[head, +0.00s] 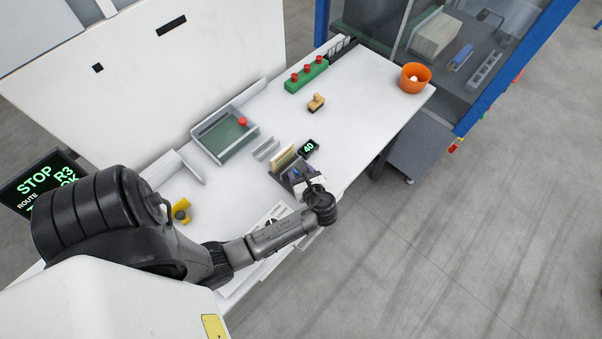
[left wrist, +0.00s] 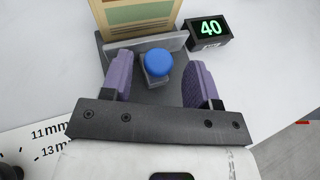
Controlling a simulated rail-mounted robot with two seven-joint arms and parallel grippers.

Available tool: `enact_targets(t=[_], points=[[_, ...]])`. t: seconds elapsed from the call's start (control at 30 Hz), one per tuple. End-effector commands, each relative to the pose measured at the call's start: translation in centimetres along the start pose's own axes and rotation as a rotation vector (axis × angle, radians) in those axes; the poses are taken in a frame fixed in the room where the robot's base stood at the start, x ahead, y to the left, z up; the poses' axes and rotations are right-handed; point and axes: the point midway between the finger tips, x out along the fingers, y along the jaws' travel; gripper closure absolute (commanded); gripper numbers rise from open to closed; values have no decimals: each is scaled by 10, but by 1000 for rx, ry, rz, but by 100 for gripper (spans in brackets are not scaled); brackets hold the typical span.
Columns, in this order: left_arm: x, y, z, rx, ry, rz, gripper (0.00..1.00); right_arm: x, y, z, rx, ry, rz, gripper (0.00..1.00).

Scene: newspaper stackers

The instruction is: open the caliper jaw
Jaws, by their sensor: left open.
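The caliper (left wrist: 150,92) is a grey device on the white bench, with a blue round knob (left wrist: 158,62) on a small grey slide in front of an upright grey plate. A tan and green block (left wrist: 138,14) stands behind that plate; it also shows in the head view (head: 284,158). A small black display (left wrist: 209,31) beside it reads 40. My left gripper (left wrist: 160,76) is open, its purple fingers on either side of the blue knob with gaps visible. In the head view my left gripper (head: 303,180) partly hides the caliper. My right gripper is not in view.
A card marked 11mm and 13mm (left wrist: 45,142) lies at the front of the bench. A clear-walled tray (head: 222,138), a green block with red buttons (head: 305,75), a wooden stamp-like piece (head: 316,102) and an orange bowl (head: 413,80) stand further along. The bench right of the display is clear.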

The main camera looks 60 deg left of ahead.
Motion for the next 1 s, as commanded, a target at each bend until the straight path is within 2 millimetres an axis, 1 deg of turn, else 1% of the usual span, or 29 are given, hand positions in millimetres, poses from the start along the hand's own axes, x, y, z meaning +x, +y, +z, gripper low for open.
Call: enact_targets(t=[0.17, 0.27, 0.7, 0.8, 1.0], points=[[-4, 0, 0, 0, 1, 0, 45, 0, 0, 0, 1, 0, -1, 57], [-15, 0, 0, 0, 2, -1, 45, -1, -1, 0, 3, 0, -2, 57], [-98, 0, 0, 1, 2, -1, 45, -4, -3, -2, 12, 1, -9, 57], [-113, 0, 0, 0, 3, 0, 45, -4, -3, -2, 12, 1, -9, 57], [-132, 0, 0, 0, 1, 0, 45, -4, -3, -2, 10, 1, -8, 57]])
